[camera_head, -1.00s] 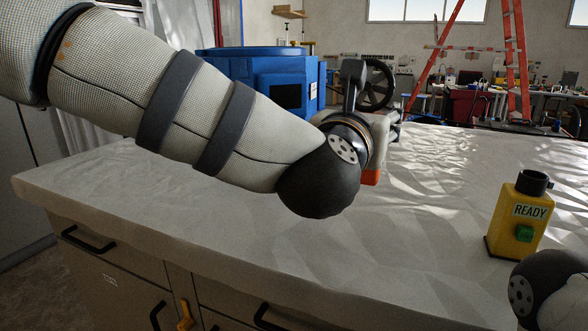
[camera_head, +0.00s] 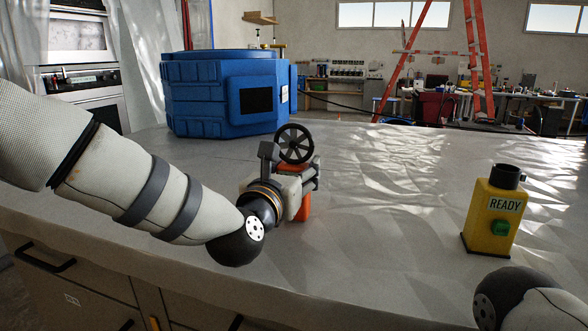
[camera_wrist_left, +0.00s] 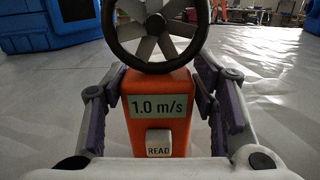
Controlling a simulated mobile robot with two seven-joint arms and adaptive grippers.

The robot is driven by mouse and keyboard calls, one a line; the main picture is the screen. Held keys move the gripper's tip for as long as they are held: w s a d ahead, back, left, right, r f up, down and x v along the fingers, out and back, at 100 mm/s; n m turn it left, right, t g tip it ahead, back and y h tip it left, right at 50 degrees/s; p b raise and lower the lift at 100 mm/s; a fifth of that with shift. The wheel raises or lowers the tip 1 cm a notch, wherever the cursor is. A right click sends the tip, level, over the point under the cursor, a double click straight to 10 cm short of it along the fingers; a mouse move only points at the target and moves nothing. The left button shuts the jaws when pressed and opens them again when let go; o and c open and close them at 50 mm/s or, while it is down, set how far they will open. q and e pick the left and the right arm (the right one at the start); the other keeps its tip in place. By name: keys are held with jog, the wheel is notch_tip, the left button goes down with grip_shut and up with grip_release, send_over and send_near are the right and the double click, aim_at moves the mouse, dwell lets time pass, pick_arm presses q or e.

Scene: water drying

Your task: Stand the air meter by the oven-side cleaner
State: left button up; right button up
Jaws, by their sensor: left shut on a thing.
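The air meter is an orange handheld body (camera_head: 303,207) with a dark fan wheel on top. The left wrist view shows its front (camera_wrist_left: 160,128), with a display reading 1.0 m/s and a READ button. My left gripper (camera_head: 305,180) is shut on the body, with one finger on each side. The meter is upright over the table; I cannot tell whether its base touches. The oven-side cleaner is likely the large blue unit (camera_head: 205,100) with a dark panel, behind and left of the meter, near the ovens. My right gripper is out of view; only part of my right arm shows.
A yellow READY device (camera_head: 490,218) stands at the right of the pale table (camera_head: 390,240). Wall ovens (camera_head: 82,85) are at the far left. The table between the meter and the blue unit looks clear. A red ladder stands beyond the table.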

pick_arm(q)
jog(key=shift+f, duration=0.3)
jog(key=o, duration=1.2)
jog(key=shift+r, duration=0.1)
jog(key=shift+o, duration=0.2)
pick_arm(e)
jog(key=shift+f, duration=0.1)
pick_arm(q)
jog(key=shift+r, duration=0.1)
jog(key=shift+s+r, duration=0.15)
jog(key=shift+r, duration=0.05)
jog(key=p+v, duration=0.1)
jog(key=v, duration=1)
jog(key=shift+s, duration=0.35)
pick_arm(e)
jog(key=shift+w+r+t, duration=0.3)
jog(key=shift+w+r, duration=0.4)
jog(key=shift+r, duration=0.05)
pick_arm(q)
jog(key=shift+a, duration=0.15)
